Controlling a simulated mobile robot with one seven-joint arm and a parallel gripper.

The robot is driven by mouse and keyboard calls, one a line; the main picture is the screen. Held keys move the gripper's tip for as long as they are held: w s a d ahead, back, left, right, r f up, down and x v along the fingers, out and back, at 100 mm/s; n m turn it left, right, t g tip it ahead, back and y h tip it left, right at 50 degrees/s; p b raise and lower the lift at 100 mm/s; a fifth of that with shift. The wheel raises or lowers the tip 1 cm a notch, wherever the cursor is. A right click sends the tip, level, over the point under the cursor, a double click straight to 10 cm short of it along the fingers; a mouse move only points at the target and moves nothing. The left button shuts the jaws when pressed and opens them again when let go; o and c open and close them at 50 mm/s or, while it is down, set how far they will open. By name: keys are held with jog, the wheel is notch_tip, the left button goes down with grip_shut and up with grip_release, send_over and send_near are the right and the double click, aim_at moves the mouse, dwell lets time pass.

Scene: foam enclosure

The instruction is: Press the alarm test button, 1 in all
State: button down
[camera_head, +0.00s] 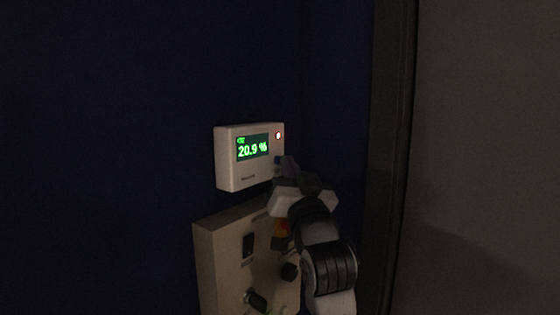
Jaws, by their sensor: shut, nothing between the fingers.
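A white alarm box (228,160) hangs on the dark blue wall, with a green display (252,148) reading 20.9 %. A red light (278,135) glows at its upper right. My gripper (281,162) is shut and empty, with its tips at the lower right of the box's front face. I cannot tell whether the tips touch the box. The test button cannot be made out; a small blue spot (277,160) shows beside the fingertips. My gripper and wrist hide the lower right corner of the box.
A beige control panel (222,250) with black switches stands just below the alarm box, partly behind my arm. A dark vertical post (392,130) and a grey wall (480,150) are on the right. The blue wall to the left is bare.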

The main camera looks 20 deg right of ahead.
dwell(0.6)
jog(key=shift+s+d, duration=0.4)
jog(key=shift+s, duration=0.15)
jog(key=s+d, duration=0.1)
jog(key=s, duration=0.1)
jog(key=s+d, duration=0.2)
jog(key=shift+b, duration=0.35)
jog(key=shift+f, duration=0.1)
dwell(0.5)
